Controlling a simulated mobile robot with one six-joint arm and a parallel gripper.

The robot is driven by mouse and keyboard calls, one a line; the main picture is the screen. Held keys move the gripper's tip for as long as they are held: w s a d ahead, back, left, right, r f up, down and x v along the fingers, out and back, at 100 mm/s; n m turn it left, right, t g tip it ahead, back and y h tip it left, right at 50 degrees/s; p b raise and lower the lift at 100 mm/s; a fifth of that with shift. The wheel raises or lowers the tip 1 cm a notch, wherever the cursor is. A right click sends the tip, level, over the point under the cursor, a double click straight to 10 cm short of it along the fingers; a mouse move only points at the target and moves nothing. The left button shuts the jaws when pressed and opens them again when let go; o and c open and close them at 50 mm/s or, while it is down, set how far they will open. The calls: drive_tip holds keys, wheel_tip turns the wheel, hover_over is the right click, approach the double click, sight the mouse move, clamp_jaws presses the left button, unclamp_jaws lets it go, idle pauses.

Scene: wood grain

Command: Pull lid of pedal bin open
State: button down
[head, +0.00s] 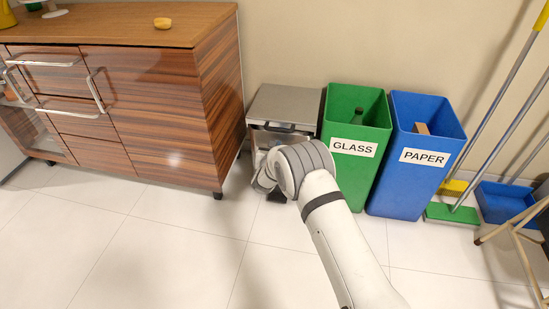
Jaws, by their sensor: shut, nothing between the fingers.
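The pedal bin (285,104) is a silvery metal box between the wooden cabinet and the green bin. Its flat lid (285,103) is seen from above and looks down. A dark shape shows just under the lid's front edge; I cannot tell what it is. My arm reaches up from the bottom right and covers much of the bin's front. My gripper (264,178) is low in front of the bin, mostly behind my own wrist. It is shut and empty. Its fingertips are hidden, so I cannot tell whether it touches the bin. A black part, perhaps the pedal (277,196), shows near the floor.
The wooden cabinet (160,105) stands close on the left. The green GLASS bin (352,150) and blue PAPER bin (416,165) stand close on the right. The tiled floor in front is clear.

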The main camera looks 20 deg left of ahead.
drive_tip(key=shift+w+r+b, duration=0.1)
drive_tip(key=shift+r+b, duration=0.55)
drive_tip(key=shift+r, duration=1.3)
